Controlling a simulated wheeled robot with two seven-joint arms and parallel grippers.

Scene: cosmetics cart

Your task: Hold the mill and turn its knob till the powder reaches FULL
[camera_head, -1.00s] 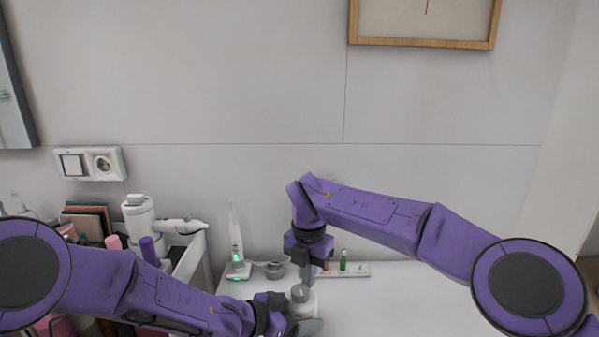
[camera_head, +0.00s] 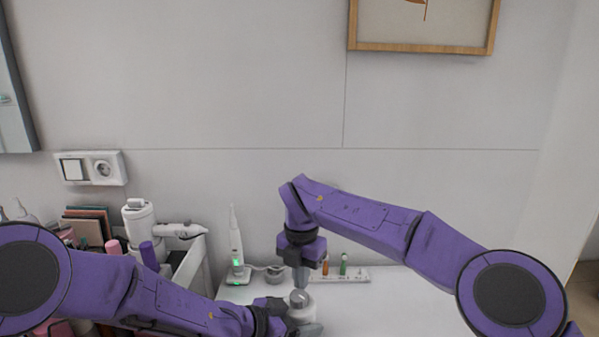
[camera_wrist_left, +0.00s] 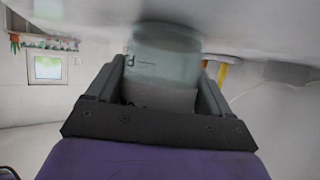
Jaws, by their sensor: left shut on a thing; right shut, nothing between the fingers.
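The mill, a small jar with a grey knob (camera_head: 299,298) on top, stands upright on the white table. My left gripper (camera_head: 302,324) is shut around the mill's body, low in the head view. In the left wrist view, which is upside down, the mill's glass body (camera_wrist_left: 165,62) sits between the left fingers, with dark lettering on it. The powder level and any FULL mark cannot be read. My right gripper (camera_head: 301,280) points down, shut and empty, right at the knob's top in the picture. I cannot tell whether it touches the knob.
A white rack with small bottles (camera_head: 344,265) stands behind on the right. A small grey bowl (camera_head: 274,275) and a white device with a green light (camera_head: 236,252) are behind on the left. A crowded cart is farther left. The table (camera_head: 395,305) at right is clear.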

